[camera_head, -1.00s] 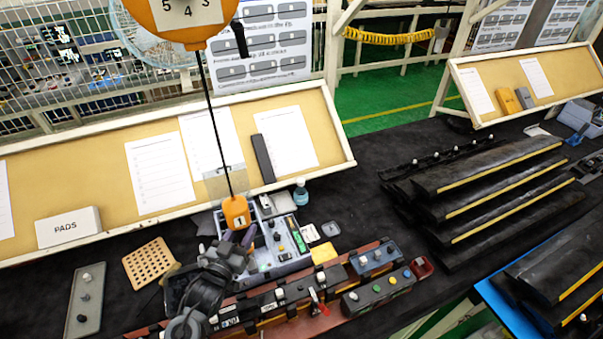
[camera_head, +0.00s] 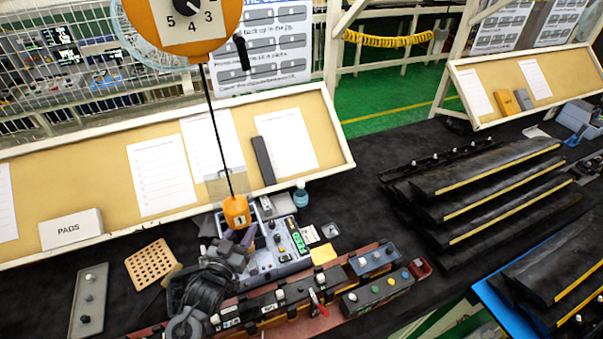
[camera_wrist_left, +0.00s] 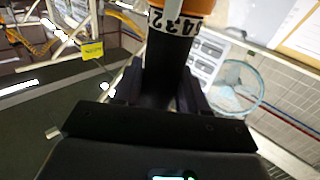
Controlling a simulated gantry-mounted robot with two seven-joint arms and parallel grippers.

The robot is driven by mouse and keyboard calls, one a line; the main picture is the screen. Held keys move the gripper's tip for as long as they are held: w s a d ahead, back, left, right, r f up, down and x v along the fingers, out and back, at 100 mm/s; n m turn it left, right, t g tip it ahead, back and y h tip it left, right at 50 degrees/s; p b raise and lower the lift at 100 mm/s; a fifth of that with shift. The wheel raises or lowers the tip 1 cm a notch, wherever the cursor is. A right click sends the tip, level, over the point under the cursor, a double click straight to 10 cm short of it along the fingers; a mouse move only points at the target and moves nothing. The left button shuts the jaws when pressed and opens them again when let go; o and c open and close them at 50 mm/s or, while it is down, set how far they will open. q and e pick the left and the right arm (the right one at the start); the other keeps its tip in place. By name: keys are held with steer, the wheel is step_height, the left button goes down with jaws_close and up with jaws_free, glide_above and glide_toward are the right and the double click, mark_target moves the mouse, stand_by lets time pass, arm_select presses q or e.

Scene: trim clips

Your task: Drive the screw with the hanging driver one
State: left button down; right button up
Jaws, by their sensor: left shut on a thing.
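The hanging driver has an orange top marked 1 (camera_head: 236,212) and hangs on a black cable below the orange balancer (camera_head: 183,28). My left gripper (camera_head: 238,242) is at the driver just under that top. In the left wrist view, my left gripper (camera_wrist_left: 160,108) is shut on the driver's black round body (camera_wrist_left: 166,70), with a numbered white band and orange above it. The driver's tip is hidden by my arm in the head view. The trim rail (camera_head: 270,298) lies on a brown fixture to the right of my arm. I cannot make out the screw. My right gripper is not in view.
A grey tray of parts with a control panel (camera_head: 285,255) stands behind the rail. A button box (camera_head: 377,296) and a blue-grey box (camera_head: 374,258) flank the rail's right end. A holed tan block (camera_head: 152,263) lies left. Black trims (camera_head: 490,185) are stacked right.

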arm_select(q)
steer(key=shift+r+p, duration=1.6)
steer(key=shift+r, duration=0.45)
steer(key=shift+r+p, duration=0.95)
steer(key=shift+s+r+p, duration=0.1)
steer(key=shift+r+p, duration=0.1)
steer(key=shift+p, duration=0.1)
steer(key=s+a+p, duration=0.3)
steer(key=s+a, duration=0.4)
steer(key=s, duration=0.3)
steer(key=s+a+p, duration=0.3)
steer(key=s+a, duration=0.3)
steer(key=s, duration=0.4)
step_height(320, 180, down, 7)
steer(key=b, duration=0.3)
steer(key=shift+a+r, duration=0.15)
